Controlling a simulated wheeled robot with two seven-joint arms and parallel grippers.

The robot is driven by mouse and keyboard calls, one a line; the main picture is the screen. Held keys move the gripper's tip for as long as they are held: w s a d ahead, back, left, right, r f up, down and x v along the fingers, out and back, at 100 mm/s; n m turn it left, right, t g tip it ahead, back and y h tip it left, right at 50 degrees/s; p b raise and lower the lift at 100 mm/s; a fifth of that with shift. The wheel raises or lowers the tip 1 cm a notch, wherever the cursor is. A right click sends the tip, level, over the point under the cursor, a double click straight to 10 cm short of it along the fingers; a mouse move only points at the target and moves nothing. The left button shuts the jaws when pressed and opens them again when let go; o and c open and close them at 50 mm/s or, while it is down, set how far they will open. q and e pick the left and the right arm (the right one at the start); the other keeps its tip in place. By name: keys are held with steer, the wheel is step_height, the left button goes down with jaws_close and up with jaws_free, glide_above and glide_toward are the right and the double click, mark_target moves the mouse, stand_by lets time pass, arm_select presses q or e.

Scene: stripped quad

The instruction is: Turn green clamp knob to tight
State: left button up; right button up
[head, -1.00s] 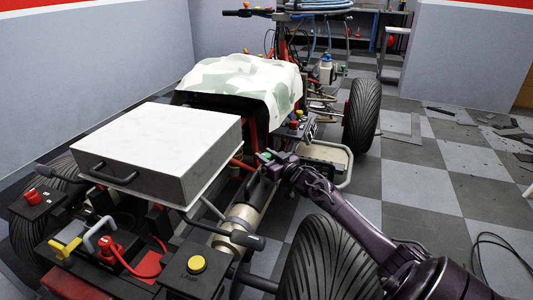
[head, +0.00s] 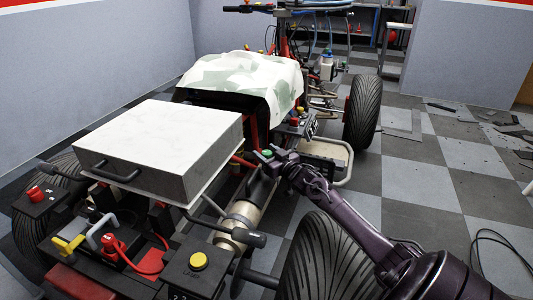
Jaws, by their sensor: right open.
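The green clamp knob (head: 267,153) is a small green spot on the right side of the quad, beside the white-topped box. My right gripper (head: 270,159) is open at the knob, with its dark fingers close around or beside it. I cannot tell whether the fingers touch the knob. The gripper hides part of the knob and its mount, so the knob's setting does not show. My left gripper is not in view.
The white-topped box (head: 160,135) stands left of my right gripper. A large rear tyre (head: 330,258) lies below my right arm. A yellow button (head: 198,261) and red knob (head: 34,193) sit on dark boxes in front.

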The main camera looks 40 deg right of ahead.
mark_target(270, 155)
steer(key=shift+s+f, duration=0.1)
steer(key=shift+s, duration=0.15)
steer(key=s, duration=0.2)
steer(key=s+p, duration=0.2)
steer(key=s, duration=0.1)
steer(key=shift+s+a, duration=0.35)
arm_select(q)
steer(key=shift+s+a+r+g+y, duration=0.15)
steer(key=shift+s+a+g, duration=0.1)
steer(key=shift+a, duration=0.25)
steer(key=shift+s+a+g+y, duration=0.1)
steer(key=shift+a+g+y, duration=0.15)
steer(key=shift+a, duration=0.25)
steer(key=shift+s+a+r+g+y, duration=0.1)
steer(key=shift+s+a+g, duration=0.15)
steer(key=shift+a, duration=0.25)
arm_select(e)
steer(key=shift+s, duration=0.8)
